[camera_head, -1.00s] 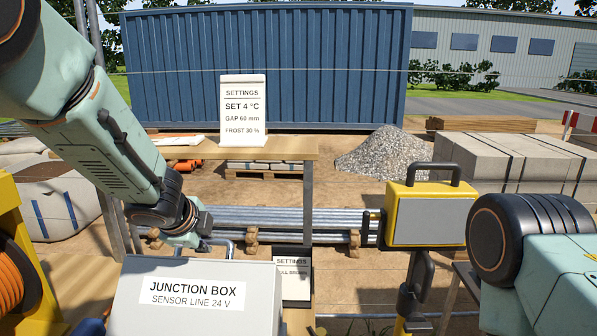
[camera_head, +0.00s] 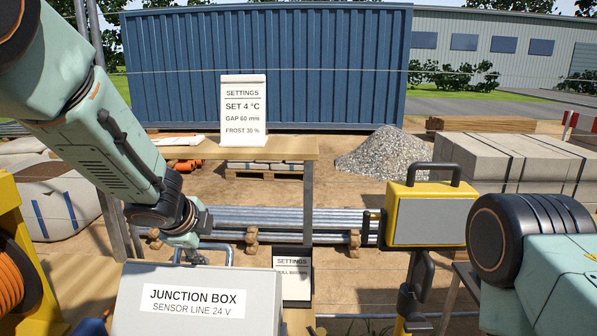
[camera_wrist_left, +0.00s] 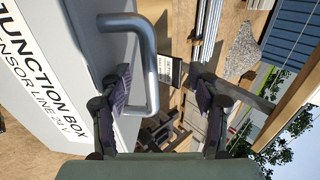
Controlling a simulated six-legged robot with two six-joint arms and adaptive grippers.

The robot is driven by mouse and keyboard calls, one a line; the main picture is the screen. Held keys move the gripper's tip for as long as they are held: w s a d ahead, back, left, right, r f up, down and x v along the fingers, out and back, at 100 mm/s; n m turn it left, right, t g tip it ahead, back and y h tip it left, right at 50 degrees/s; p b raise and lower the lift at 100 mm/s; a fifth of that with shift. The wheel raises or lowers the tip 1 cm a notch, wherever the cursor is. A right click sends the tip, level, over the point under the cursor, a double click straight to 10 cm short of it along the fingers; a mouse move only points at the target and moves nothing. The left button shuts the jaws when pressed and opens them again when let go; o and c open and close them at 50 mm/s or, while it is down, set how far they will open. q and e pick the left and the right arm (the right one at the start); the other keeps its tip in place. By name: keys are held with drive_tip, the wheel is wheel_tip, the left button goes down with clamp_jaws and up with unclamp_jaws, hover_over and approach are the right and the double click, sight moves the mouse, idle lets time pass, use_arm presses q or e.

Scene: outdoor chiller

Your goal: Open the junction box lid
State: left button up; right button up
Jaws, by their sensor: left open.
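The grey junction box (camera_head: 262,305) stands at the bottom of the head view, its labelled lid facing me. A metal bar handle (camera_head: 222,246) rises at the lid's far edge. In the left wrist view the handle (camera_wrist_left: 150,65) sticks out from the box (camera_wrist_left: 70,35) as a bent U-shape. My left gripper (camera_wrist_left: 160,95) is open, with one finger at the inner side of the handle and the other apart from it on the right. In the head view the left gripper (camera_head: 188,245) is just behind the box, partly hidden. My right gripper is not in view.
A settings board (camera_head: 243,112) stands on a wooden table (camera_head: 290,149) behind. A smaller settings sign (camera_head: 292,277) is right of the box. A yellow lamp-like unit (camera_head: 430,215) stands further right. An orange coil (camera_head: 12,285) is at the left edge.

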use_arm(q)
drive_tip(key=shift+s+r, duration=0.1)
drive_tip(key=shift+p+v, duration=1.15)
drive_tip(key=shift+v, duration=2.25)
